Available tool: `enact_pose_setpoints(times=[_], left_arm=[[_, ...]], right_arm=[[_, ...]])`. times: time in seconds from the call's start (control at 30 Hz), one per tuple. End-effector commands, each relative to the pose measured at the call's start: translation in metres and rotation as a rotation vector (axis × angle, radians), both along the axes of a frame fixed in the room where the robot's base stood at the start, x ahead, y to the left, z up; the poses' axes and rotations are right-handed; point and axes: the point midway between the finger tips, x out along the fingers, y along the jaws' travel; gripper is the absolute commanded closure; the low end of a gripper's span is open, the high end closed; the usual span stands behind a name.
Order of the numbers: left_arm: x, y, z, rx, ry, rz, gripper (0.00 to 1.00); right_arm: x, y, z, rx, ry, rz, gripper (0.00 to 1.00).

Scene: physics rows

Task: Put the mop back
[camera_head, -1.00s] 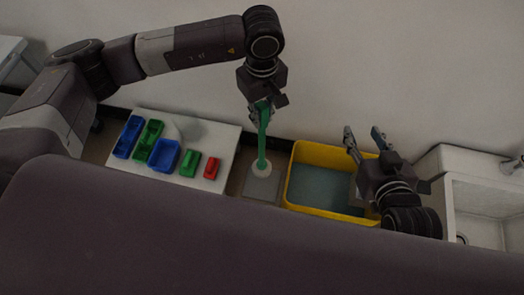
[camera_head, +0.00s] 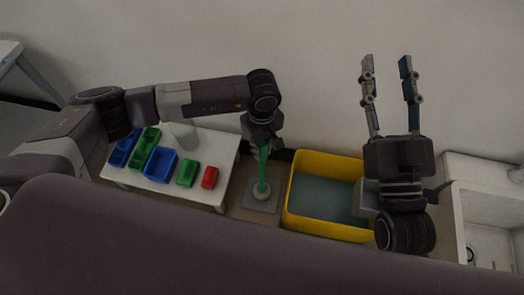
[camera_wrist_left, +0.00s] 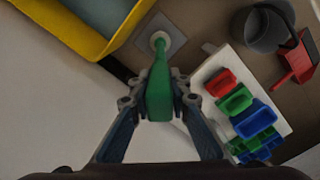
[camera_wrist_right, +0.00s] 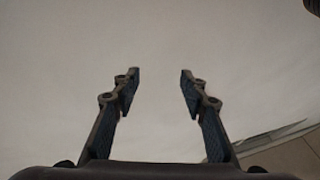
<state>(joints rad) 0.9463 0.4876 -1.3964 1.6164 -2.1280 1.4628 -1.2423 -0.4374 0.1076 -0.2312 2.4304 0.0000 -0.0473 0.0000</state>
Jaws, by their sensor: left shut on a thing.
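The green mop handle (camera_head: 263,172) stands over a flat grey square plate (camera_head: 270,208), with a round pale piece (camera_head: 261,191) at its lower end. My left gripper (camera_head: 262,148) is shut on the upper part of the handle. The left wrist view shows the green handle (camera_wrist_left: 160,90) between the fingers, and the grey plate (camera_wrist_left: 178,43) beyond it. I cannot tell whether the lower end is fixed into the plate or only above it. My right gripper (camera_head: 388,85) is open and empty, fingers pointing up the picture, and its fingers show apart in the right wrist view (camera_wrist_right: 158,80).
A yellow tub (camera_head: 325,160) with a grey-blue inside stands right of the plate. A white table (camera_head: 226,160) with blue, green and red bins is on the left. A white sink unit (camera_head: 456,215) stands at the right. A grey bucket (camera_wrist_left: 262,35) and red dustpan (camera_wrist_left: 295,62) show in the left wrist view.

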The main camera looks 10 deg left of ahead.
Motion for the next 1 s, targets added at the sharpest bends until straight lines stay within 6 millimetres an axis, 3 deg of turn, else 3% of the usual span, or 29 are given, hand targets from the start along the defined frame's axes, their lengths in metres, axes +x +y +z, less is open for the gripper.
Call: enact_pose_setpoints(times=[0.13, 0.7, 0.73, 0.8, 0.9, 1.0], left_arm=[[0.0, 0.0, -0.008, -0.001, -0.001, 0.0, 1.0], [0.001, 0.0, -0.009, -0.001, -0.002, 0.0, 1.0], [0.0, 0.0, -0.01, 0.0, 0.0, 0.0, 0.82], [0.0, 0.0, -0.01, 0.0, 0.0, 0.0, 0.74], [0.0, 0.0, -0.01, 0.0, 0.0, 0.0, 0.66], [0.0, 0.0, -0.01, 0.0, 0.0, 0.0, 0.66]], right_arm=[[-0.004, 0.0, 0.011, 0.015, -0.053, 0.003, 0.6], [-0.009, 0.0, 0.019, 0.027, -0.095, 0.006, 0.6], [-0.009, 0.0, 0.02, 0.028, -0.099, 0.006, 0.6], [-0.009, 0.0, 0.021, 0.028, -0.1, 0.006, 0.6], [-0.009, 0.001, 0.02, 0.029, -0.098, 0.006, 0.6], [-0.009, 0.001, 0.02, 0.029, -0.098, 0.006, 0.6]])
